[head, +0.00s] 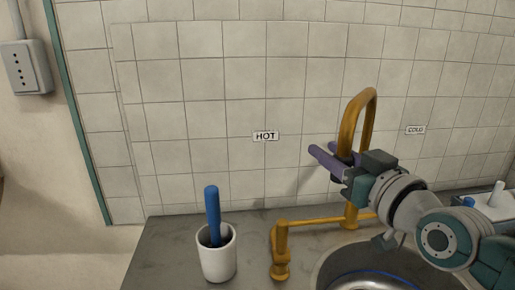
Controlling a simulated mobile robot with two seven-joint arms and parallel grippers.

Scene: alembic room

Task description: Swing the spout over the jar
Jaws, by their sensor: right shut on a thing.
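The spout (351,118) is a golden gooseneck tube that rises from the tap behind the round sink and bends over at the top. My right gripper (332,158), with purple fingers, is shut on the spout's lower part on the near side; the fingers and gripper body hide that part and the spout's end. I cannot pick out a jar for certain. A round shape with a blue line (372,279) shows in the sink at the bottom edge, cut off by the frame. My left gripper is not in view.
A white cup (218,259) holding a blue-handled tool (212,213) stands on the grey counter (165,248) at left. A golden tap post (281,250) stands between cup and sink. HOT (265,136) and COLD (415,130) labels are on the tiled wall. The counter's left end is clear.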

